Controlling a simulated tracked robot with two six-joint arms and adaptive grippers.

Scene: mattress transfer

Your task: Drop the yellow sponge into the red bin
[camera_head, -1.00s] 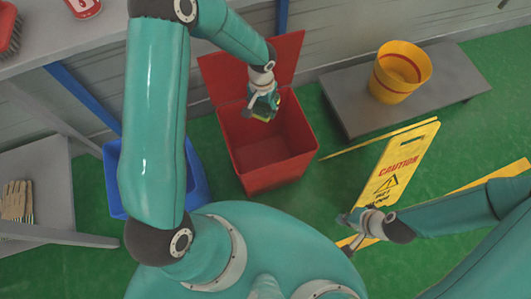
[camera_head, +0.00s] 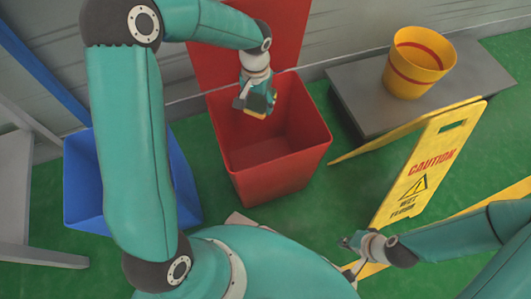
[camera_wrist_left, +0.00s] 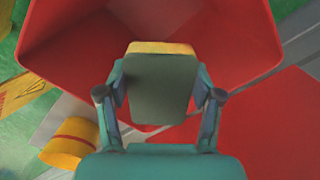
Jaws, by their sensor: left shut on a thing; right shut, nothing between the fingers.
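The red bin (camera_head: 254,186) stands open on the green floor, its lid (camera_head: 258,40) tilted back against the wall. My left gripper (camera_head: 255,103) is over the bin's mouth, shut on the yellow sponge (camera_head: 259,113). In the left wrist view the sponge (camera_wrist_left: 161,47) sits between the two fingers, with a dark green face and a yellow edge, and the bin's inner wall (camera_wrist_left: 238,40) lies beyond it. My right gripper (camera_head: 352,243) is shut and empty, near the base of the caution sign at the lower right.
A blue bin (camera_head: 84,185) stands left of the red bin, partly behind my left arm. A yellow caution sign (camera_head: 426,170) stands to the right. A yellow bucket (camera_head: 417,62) with a red stripe is on a low grey platform (camera_head: 470,78).

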